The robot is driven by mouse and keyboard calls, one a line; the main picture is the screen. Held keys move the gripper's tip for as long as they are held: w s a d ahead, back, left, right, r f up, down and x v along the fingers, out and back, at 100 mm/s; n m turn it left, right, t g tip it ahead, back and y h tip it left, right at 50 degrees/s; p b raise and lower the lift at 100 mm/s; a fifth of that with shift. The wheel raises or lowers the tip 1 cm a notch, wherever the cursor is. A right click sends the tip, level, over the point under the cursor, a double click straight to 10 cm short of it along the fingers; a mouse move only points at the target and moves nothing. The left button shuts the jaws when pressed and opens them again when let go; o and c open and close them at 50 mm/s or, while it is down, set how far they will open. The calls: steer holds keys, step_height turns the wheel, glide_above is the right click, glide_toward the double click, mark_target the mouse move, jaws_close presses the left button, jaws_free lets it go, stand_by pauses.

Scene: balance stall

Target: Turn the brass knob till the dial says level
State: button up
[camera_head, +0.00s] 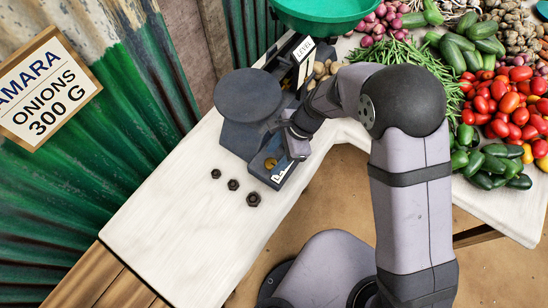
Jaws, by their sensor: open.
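The balance (247,100) is a dark grey machine on the white table, with a dark round pan at the left and a green bowl (318,8) at the top. The brass knob (270,163) shows as a small yellow spot on its near end, partly hidden by my gripper. A white dial plate (304,52) with dark lettering stands by the green bowl; its reading is too small to tell. My gripper (287,152) is open, close over the knob end. I cannot tell whether it touches the knob, since the fingers are mostly hidden.
Several dark nuts or weights (233,184) lie on the white table (185,225) left of the balance. Brown potatoes lie behind my wrist. Beans, tomatoes (510,105), peppers and onions fill the right side. A sign (45,90) about onions hangs at the left. The table's near part is clear.

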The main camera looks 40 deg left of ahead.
steer(key=shift+b+v, duration=0.4)
steer(key=shift+v, duration=2.5)
steer(key=shift+f, duration=0.1)
steer(key=n, duration=0.4)
steer(key=shift+w+d+f, duration=0.1)
steer(key=shift+w+d, duration=0.05)
steer(key=shift+d, duration=0.05)
steer(key=s+d+f+n+h, duration=0.1)
steer(key=s+d+n+h, duration=0.15)
steer(key=d+n, duration=0.45)
steer(key=s+d+f+n+h, duration=0.1)
steer(key=s+d+n+h, duration=0.2)
steer(key=d, duration=0.7)
steer(key=w+d+r+m+t+y, duration=0.1)
steer(key=d+r, duration=0.3)
steer(key=d, duration=0.5)
steer(key=w+d+r+m+t+y, duration=0.1)
steer(key=w+d+r+m+t, duration=0.1)
steer(key=d, duration=0.7)
step_height(320, 180, up, 3)
steer(key=shift+w+d+m, duration=0.3)
steer(key=shift+w+m, duration=0.2)
steer(key=shift+m, duration=0.5)
